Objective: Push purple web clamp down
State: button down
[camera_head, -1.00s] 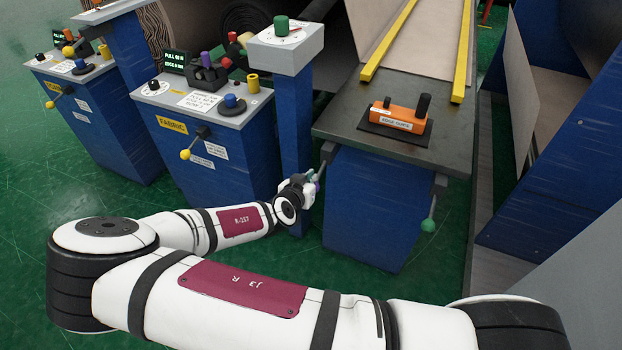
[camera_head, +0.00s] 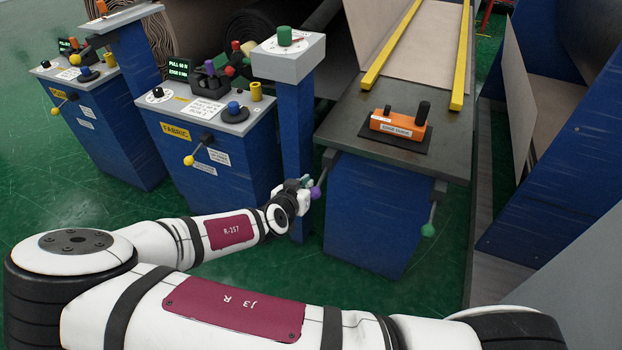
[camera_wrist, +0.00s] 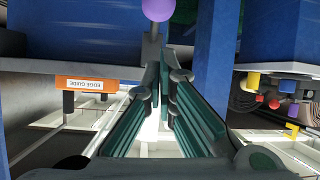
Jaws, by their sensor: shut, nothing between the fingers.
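The purple ball (camera_head: 316,192) is the end of a short grey lever that hangs down at the left front corner of the dark-topped table. It also shows at the top edge of the wrist view (camera_wrist: 158,9), partly cut off. The lever's rod (camera_wrist: 153,47) runs behind my fingertips there. My gripper (camera_head: 307,182) is just left of the ball in the head view. In the wrist view its two dark green fingers (camera_wrist: 163,72) come together at the tips, with nothing held. I cannot tell whether the fingers touch the lever.
A green-ball lever (camera_head: 428,230) hangs at the table's right corner. An orange edge guide (camera_head: 398,124) sits on the table. A blue post (camera_head: 296,130) stands close behind my gripper. The fabric console (camera_head: 215,165) with a yellow-ball lever (camera_head: 189,160) is to the left.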

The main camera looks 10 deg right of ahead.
jog(key=shift+s+a, duration=0.7)
jog(key=shift+s, duration=0.35)
jog(key=shift+s+a, duration=0.7)
jog(key=shift+s, duration=0.35)
